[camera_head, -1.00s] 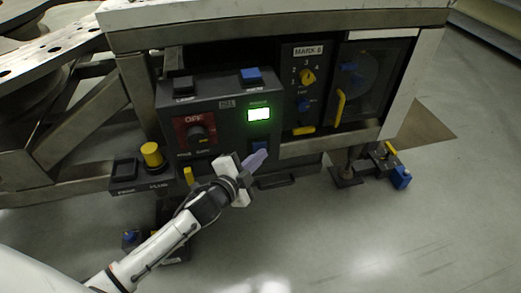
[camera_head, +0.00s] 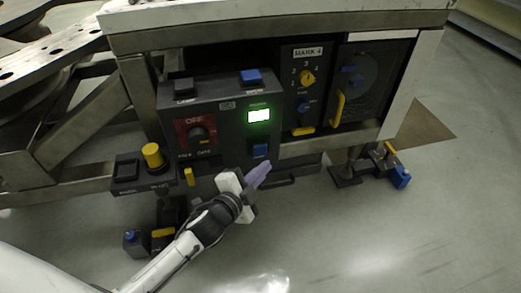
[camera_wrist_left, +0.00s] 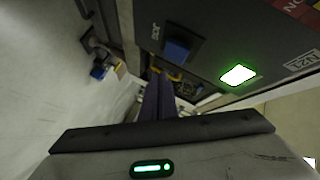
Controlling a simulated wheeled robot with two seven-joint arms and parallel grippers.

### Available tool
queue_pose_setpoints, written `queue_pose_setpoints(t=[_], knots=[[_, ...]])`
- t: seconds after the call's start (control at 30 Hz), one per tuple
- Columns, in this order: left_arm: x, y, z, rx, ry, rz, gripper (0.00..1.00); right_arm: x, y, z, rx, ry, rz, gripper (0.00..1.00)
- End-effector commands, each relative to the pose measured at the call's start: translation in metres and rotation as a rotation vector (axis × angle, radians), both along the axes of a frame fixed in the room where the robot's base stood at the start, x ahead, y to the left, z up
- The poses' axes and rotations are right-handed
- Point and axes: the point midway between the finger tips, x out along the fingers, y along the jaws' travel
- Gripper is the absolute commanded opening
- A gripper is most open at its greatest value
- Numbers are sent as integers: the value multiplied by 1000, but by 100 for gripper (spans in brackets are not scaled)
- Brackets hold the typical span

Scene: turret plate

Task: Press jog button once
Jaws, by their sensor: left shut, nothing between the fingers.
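The dark control box (camera_head: 222,101) has a blue square button (camera_head: 260,151) low on its front, under a lit green display (camera_head: 259,115). This front button also shows in the left wrist view (camera_wrist_left: 178,50), with a short label beside it that seems to read JOG. Another blue button (camera_head: 250,76) sits on the box's top. My left gripper (camera_head: 262,169) is shut and empty, its fingertips just below the front button and apart from it in the head view. In the wrist view, its dark fingers (camera_wrist_left: 158,92) point past the button. My right gripper is not in view.
A red OFF switch (camera_head: 197,133) is left of the display. A yellow knob (camera_head: 152,155) stands on a small box at left. A MARK 4 panel (camera_head: 306,85) and a windowed door with a yellow handle (camera_head: 338,107) are at right.

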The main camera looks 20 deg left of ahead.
Motion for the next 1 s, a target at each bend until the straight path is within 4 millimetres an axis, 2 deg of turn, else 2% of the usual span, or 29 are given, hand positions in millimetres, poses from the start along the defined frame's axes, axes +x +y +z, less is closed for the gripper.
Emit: queue_pose_setpoints(t=[0.1,0.3,1.0], knots=[[-11,-8,0,-2,2,-1,0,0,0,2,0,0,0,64],[-20,-14,0,-1,0,0,0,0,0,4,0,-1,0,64],[-20,-14,0,1,0,0,0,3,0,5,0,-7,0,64]])
